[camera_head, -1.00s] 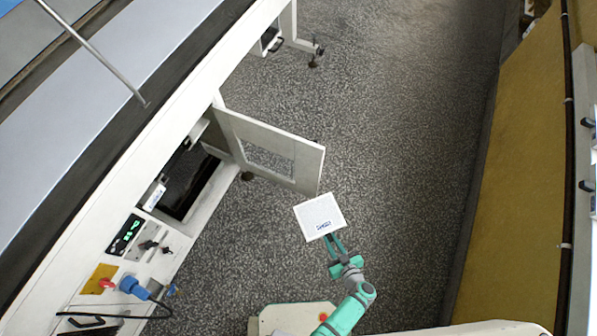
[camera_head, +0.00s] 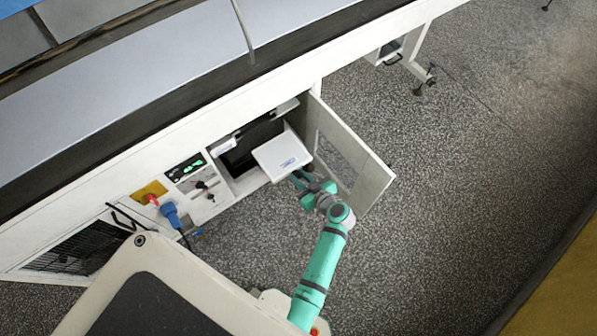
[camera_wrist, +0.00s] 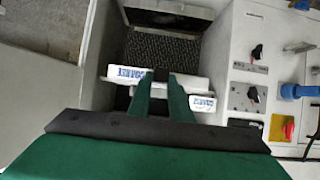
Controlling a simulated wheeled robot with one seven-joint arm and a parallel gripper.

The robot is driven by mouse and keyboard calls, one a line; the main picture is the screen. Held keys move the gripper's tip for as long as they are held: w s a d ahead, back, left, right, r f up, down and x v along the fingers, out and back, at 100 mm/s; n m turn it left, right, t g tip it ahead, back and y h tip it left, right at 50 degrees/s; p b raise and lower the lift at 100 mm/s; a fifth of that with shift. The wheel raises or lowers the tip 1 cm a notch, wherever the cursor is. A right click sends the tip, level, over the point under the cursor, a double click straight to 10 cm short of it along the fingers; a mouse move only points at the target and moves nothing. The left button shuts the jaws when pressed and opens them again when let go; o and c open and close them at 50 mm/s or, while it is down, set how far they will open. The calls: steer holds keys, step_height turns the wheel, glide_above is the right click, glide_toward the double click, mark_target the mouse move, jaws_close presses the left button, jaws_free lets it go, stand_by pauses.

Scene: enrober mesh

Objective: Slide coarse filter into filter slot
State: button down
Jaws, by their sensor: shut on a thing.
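The coarse filter (camera_head: 279,155) is a flat white square panel with blue print near its gripped edge. My gripper (camera_head: 297,177) is shut on that edge and holds the filter in front of the open cabinet compartment (camera_head: 247,184). In the wrist view, my gripper (camera_wrist: 161,77) points into the compartment, with the filter (camera_wrist: 125,74) edge-on across its fingertips. The fingers hide part of the edge. The filter overlaps the dark opening in the head view. The slot itself cannot be made out, and I cannot tell whether the filter touches its sides.
The open cabinet door (camera_head: 364,172) stands right of my gripper. A small white part with blue print (camera_wrist: 203,103) is beside the filter. Left of the opening are a control panel (camera_head: 200,184) and a blue plug (camera_head: 170,213). The floor beyond the door is clear.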

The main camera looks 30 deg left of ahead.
mark_target(293, 172)
steer(key=shift+a+r, duration=1)
steer(key=shift+a, duration=0.15)
steer(key=shift+r, duration=0.1)
